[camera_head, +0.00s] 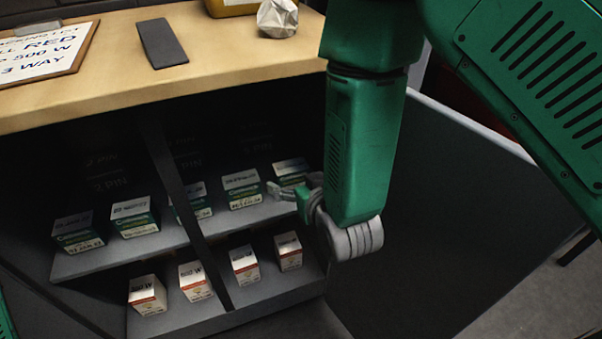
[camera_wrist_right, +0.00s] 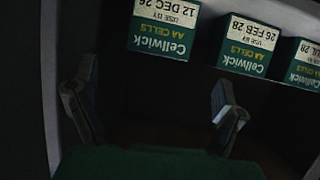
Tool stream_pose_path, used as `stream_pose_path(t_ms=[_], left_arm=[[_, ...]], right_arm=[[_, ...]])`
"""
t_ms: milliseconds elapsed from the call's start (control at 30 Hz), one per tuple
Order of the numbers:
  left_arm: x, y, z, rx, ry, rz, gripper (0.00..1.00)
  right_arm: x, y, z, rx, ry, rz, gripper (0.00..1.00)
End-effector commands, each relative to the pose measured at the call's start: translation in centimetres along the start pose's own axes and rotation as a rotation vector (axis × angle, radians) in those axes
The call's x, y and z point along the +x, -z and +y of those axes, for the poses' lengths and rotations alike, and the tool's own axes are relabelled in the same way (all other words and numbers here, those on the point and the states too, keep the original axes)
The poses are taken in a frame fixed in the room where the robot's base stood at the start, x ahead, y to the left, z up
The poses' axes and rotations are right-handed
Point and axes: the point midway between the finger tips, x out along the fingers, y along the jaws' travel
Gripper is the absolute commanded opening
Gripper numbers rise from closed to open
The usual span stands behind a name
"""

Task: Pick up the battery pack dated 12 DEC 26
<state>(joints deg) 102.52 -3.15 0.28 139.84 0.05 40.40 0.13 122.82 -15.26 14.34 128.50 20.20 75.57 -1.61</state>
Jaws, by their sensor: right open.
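The battery pack dated 12 DEC 26 (camera_wrist_right: 166,30) is a green and white Cellwick AA box. It shows upside down at the top of the right wrist view, beyond and between the open fingers, with its upper part cut off by the frame. In the head view it appears to be the rightmost box (camera_head: 291,168) on the upper shelf, partly hidden by my gripper. My right gripper (camera_head: 290,194) is open and empty in front of that box; its two fingers also show in the right wrist view (camera_wrist_right: 152,88), apart from the box. My left gripper is out of view.
A similar pack dated 26 FEB 28 (camera_wrist_right: 248,42) stands beside it, with several more along the upper shelf (camera_head: 180,238). White and red boxes (camera_head: 245,262) stand on the shelf below. A dark divider (camera_head: 178,185) splits the cabinet. The wooden top (camera_head: 100,95) overhangs the shelves.

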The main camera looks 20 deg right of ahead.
Motion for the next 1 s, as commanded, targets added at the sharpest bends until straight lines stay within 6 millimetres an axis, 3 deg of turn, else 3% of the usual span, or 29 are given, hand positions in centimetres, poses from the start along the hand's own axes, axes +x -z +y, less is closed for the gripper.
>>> stream_pose_path(t_ms=[333, 700, 1000], left_arm=[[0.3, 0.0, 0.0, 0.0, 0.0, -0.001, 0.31], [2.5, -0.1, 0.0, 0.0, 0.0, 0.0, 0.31], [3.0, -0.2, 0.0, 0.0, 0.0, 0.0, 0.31]], right_arm=[[0.7, -0.1, 0.2, 0.004, 0.0, 0.0, 0.91], [6.0, -0.3, 0.1, 0.003, 0.0, 0.0, 0.91], [7.6, -0.1, 0.2, 0.001, 0.0, -0.001, 0.91]])
